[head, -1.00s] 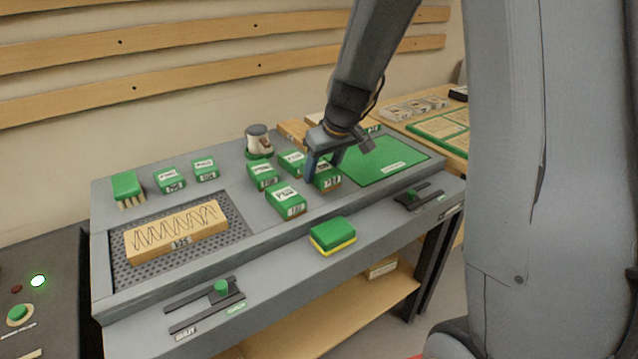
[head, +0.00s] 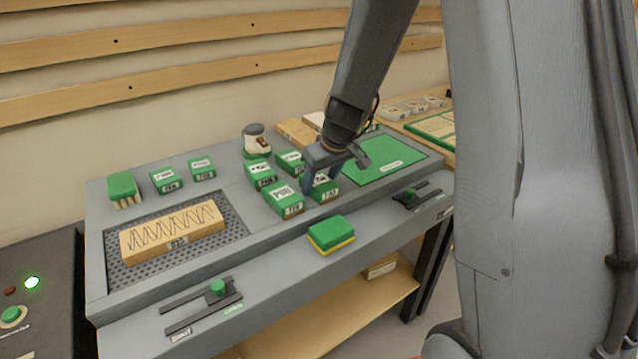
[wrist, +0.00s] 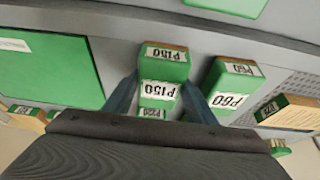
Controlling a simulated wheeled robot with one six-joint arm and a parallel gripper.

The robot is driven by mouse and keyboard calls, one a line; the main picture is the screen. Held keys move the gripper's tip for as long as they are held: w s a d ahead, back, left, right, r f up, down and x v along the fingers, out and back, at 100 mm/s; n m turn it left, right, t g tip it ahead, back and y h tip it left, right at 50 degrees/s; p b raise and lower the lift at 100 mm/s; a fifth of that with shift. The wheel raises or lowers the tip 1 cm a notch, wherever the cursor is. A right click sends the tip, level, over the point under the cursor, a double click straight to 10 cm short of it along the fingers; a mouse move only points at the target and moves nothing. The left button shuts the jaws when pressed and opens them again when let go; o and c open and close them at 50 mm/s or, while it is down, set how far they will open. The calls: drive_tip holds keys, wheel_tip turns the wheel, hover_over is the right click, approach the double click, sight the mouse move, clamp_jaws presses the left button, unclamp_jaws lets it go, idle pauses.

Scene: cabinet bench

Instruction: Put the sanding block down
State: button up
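The sanding block (head: 325,190) is a green-topped block with a wood-coloured base and a white label. The label reads P150 in the wrist view (wrist: 165,72). My gripper (head: 320,178) points down over it, with one blue finger on each side. In the wrist view both fingertips meet the block's sides, so my gripper is shut on it. The block is upright and at bench height, left of the green mat (head: 385,166); I cannot tell whether its base touches the bench.
A P60 block (head: 284,200) stands close beside it, with more green blocks (head: 261,173) behind. A white and dark container (head: 256,141) stands at the back. A green and yellow sponge-like block (head: 331,234) lies on the front ledge. The green mat is bare apart from its label.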

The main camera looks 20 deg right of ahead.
drive_tip(key=o, duration=0.3)
drive_tip(key=shift+s+f, duration=0.1)
drive_tip(key=shift+f, duration=0.15)
drive_tip(key=shift+s+a+f, duration=0.15)
drive_tip(key=shift+s, duration=0.05)
drive_tip(key=shift+r+p, duration=0.2)
drive_tip(key=shift+p, duration=0.15)
drive_tip(key=v, duration=1.1)
drive_tip(key=shift+w+r, duration=0.2)
drive_tip(key=shift+w, duration=0.15)
drive_tip(key=s+f+m+g, duration=0.1)
drive_tip(key=s+f, duration=0.3)
drive_tip(key=s, duration=0.6)
drive_tip(key=s+a+f+m+g+h, duration=0.1)
drive_tip(key=s+f+m+g, duration=0.1)
drive_tip(key=s, duration=0.9)
wheel_tip(320, 180, down, 2)
drive_tip(key=shift+a+f+m+g, duration=0.15)
drive_tip(key=shift+m+g, duration=0.15)
drive_tip(key=shift+g, duration=0.2)
drive_tip(key=shift+w, duration=0.1)
